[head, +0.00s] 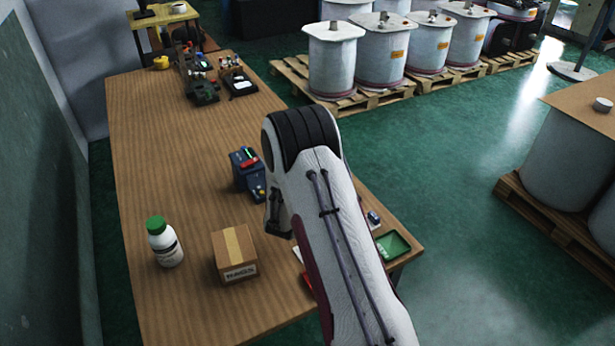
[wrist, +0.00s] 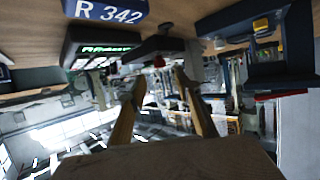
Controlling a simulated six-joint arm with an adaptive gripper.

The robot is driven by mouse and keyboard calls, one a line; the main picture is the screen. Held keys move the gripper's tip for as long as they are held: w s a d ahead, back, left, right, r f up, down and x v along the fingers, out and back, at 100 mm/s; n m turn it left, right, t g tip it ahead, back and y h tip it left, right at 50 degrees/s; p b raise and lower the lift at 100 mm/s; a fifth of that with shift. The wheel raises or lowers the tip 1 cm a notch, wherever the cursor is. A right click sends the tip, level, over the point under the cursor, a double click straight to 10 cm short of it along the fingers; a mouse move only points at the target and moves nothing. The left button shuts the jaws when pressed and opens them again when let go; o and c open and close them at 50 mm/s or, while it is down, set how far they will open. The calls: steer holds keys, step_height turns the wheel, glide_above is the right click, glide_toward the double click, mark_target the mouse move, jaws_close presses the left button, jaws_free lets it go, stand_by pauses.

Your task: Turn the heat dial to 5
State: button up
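A blue device (head: 245,173) stands on the table left of my arm, partly covered by it. It has a red and green part on top and a small yellow part low in front. A blue device (wrist: 275,50) with a yellow part (wrist: 262,24) also shows at the upper right of the wrist view. I cannot make out a heat dial, its numbers or its setting. My gripper (wrist: 159,76) shows two fingers spread apart with nothing held between them. A dark object with a red spot appears beyond the fingertips; contact cannot be told. My arm hides the fingers in the head view.
A white bottle (head: 165,245) with a green cap and a cardboard box (head: 234,254) stand near the table's front. A green tray (head: 393,245) lies at the right edge. The table's middle-left is clear.

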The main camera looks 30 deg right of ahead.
steer(key=shift+x, duration=3.05)
jaws_close()
